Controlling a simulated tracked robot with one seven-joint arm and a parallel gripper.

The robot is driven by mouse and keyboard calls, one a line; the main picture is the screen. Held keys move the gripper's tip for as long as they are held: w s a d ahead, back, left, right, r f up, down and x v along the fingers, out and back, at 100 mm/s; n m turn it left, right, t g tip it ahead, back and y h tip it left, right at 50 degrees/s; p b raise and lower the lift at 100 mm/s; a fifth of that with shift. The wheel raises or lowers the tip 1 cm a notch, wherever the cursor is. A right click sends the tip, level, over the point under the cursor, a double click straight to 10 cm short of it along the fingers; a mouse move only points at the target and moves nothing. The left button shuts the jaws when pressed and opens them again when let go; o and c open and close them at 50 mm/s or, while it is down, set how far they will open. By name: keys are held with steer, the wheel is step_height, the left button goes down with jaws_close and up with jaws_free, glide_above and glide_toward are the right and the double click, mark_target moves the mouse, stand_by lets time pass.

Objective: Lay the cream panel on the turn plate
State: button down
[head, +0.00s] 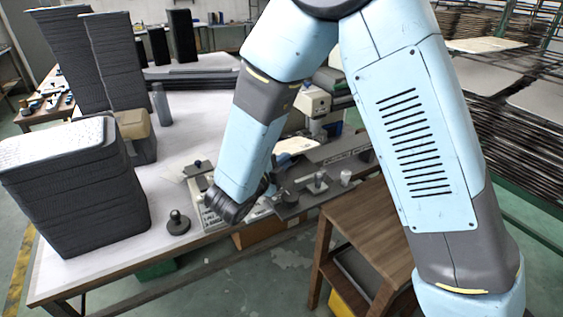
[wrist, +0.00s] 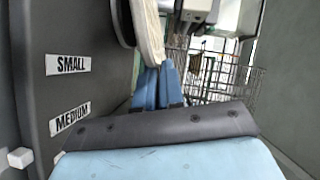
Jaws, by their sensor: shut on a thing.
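The cream panel (wrist: 150,30) shows nearly edge-on at the top of the wrist view. My gripper (wrist: 158,70) has its two blue fingers shut on the panel's near end. A dark round plate (wrist: 124,22), which looks like the turn plate, is close beside the panel's left face; I cannot tell whether they touch. In the head view a pale cream surface (head: 297,146), probably the same panel, shows just right of my forearm. My fingers and the turn plate are hidden or unclear there.
A dark grey board (wrist: 95,60) with SMALL and MEDIUM labels runs close along the wrist view's left side. In the head view, a tall stack of dark trays (head: 75,195) stands left, a black knobbed weight (head: 178,222) near the table edge, and a wooden stool (head: 365,235) in front.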

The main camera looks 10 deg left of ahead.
steer(key=c, duration=1.2)
jaws_free()
steer(key=shift+s, duration=0.1)
steer(key=v, duration=1.3)
steer(key=shift+s+a, duration=0.15)
steer(key=shift+s, duration=0.1)
